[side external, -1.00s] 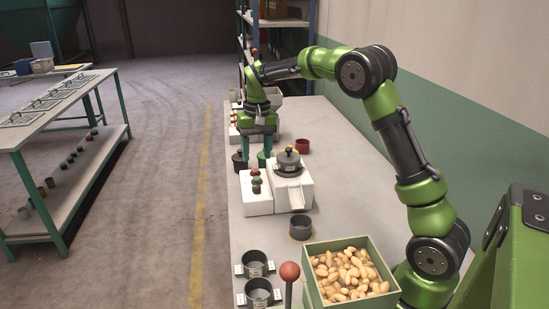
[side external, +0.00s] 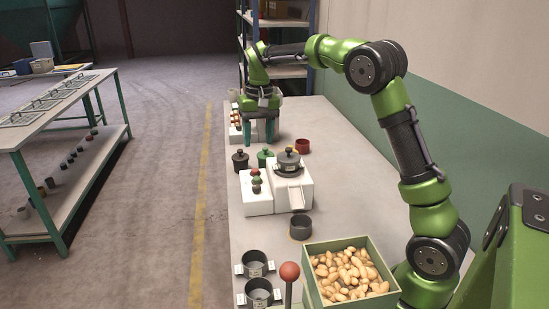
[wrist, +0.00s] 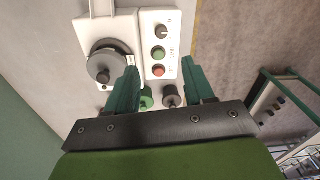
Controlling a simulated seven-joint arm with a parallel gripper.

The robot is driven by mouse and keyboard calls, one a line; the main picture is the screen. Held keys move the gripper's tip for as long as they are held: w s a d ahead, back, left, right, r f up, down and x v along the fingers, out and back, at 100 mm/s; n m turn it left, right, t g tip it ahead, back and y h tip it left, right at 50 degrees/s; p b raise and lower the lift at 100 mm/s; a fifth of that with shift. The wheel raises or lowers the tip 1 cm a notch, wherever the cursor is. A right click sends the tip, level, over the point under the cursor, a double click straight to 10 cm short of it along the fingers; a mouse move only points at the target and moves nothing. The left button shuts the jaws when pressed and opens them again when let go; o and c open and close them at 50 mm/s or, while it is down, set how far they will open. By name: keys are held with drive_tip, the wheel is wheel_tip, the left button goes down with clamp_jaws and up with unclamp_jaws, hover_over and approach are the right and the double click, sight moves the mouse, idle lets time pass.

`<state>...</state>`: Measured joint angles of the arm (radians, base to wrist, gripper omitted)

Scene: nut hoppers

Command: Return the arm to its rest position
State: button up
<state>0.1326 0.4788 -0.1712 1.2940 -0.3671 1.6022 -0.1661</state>
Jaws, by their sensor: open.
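My gripper (side external: 259,134) is open and empty in the side external view, raised above the far part of the bench, behind the lidded pots. In the wrist view its two green fingers (wrist: 163,88) stand apart with nothing between them. Past the fingertips lie a green lid (wrist: 147,98) and a dark lid (wrist: 172,97). My arm reaches from the near right, up and over toward the far end of the bench.
A white machine (side external: 290,190) with a round lidded top and a button box (side external: 256,200) stand mid-bench. A shelf rack (side external: 288,72) rises behind.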

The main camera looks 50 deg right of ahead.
drive_tip(key=s+a+r+n+t, duration=0.1)
drive_tip(key=s+a+t, duration=0.1)
drive_tip(key=s+a, duration=0.3)
drive_tip(key=s+a+r+n+t+y, duration=0.1)
drive_tip(key=s+a, duration=0.3)
drive_tip(key=s, duration=0.6)
drive_tip(key=s+a+r+n+t, duration=0.1)
drive_tip(key=s+a+t, duration=0.2)
drive_tip(key=s+a, duration=0.2)
drive_tip(key=s, duration=0.3)
drive_tip(key=shift+s+a+t+y, duration=0.15)
drive_tip(key=shift+a+t+y, duration=0.15)
drive_tip(key=shift+y, duration=0.1)
